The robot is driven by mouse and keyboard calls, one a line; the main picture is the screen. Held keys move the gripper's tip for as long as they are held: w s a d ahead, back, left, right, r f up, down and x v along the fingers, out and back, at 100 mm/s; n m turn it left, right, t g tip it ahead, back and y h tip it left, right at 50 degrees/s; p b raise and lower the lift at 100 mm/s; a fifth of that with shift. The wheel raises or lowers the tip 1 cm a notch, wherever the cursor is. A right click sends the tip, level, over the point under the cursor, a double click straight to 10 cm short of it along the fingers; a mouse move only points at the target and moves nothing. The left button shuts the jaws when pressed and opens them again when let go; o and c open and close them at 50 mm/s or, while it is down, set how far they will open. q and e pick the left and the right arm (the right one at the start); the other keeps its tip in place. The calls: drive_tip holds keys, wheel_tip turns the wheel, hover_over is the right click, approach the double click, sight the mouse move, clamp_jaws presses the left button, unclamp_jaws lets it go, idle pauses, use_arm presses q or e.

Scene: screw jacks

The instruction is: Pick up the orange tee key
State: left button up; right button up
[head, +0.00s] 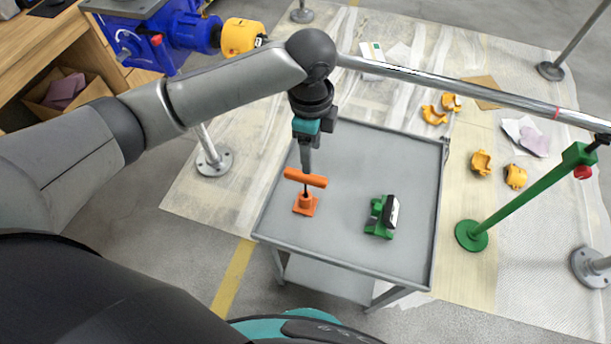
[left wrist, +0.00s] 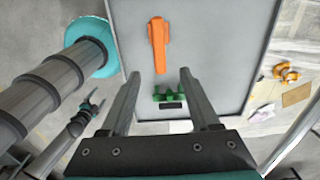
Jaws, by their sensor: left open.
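The orange tee key (head: 305,178) stands upright in a small orange holder (head: 305,207) on the grey cart (head: 340,255). Its crossbar is at the top, with a dark shank below. My left gripper (head: 306,168) points down above the crossbar, open and empty. In the left wrist view, the open fingers (left wrist: 159,76) lie apart, and the orange tee key (left wrist: 158,45) shows just beyond the tips, roughly in line with the gap. What looks like my right gripper (left wrist: 90,102) is small at the left of that view; its jaw state is unclear.
A green item with a black and white top (head: 382,216) stands on the cart right of the key; it also shows in the left wrist view (left wrist: 168,95). A green post (head: 515,203) and yellow-orange parts (head: 481,162) are on the floor at right. Much of the cart's top is bare.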

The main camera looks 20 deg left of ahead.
use_arm(q)
drive_tip(key=shift+w+a+r, duration=0.15)
drive_tip(key=shift+a, duration=0.2)
drive_tip(key=shift+f, duration=0.35)
wheel_tip(320, 180, down, 9)
drive_tip(key=shift+f+b, duration=0.1)
drive_tip(key=shift+b, duration=1.1)
drive_tip(key=f, duration=0.1)
drive_tip(key=f+b, duration=0.1)
drive_tip(key=f, duration=0.3)
drive_tip(key=shift+a+f, duration=0.1)
drive_tip(key=shift+a, duration=0.15)
clamp_jaws()
